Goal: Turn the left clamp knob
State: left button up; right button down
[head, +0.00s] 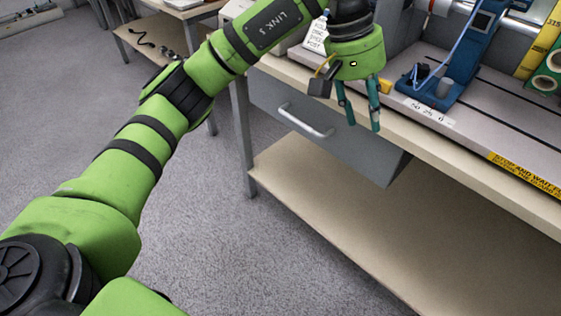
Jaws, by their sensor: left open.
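My left gripper (362,122) hangs in front of the bench's front edge, above the drawer. Its green-blue fingers point down, spread apart, with nothing between them. A blue fixture (468,62) stands on the grey bench plate to the right of the gripper. A small black knob-like part (420,72) and a grey cylinder (444,88) show at its foot. I cannot tell whether either is the left clamp knob. The gripper is apart from both, lower left of them in the picture. My right gripper is out of view.
The bench has a grey drawer (325,135) with a bar handle (305,121) and an empty lower shelf (330,215). A yellow warning label (525,172) marks the plate's front. A white sign (316,36) stands behind my left wrist. Open carpet (215,220) lies left.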

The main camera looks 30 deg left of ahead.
pick_arm(q)
jog(key=s+a+f+n+g+h, duration=0.1)
jog(key=a+f+n, duration=0.4)
jog(key=a+f, duration=0.7)
notch_tip(320, 180, down, 2)
jog(key=shift+s+a+g+h, duration=0.4)
jog(key=shift+s+h, duration=0.45)
jog(key=shift+h, duration=0.05)
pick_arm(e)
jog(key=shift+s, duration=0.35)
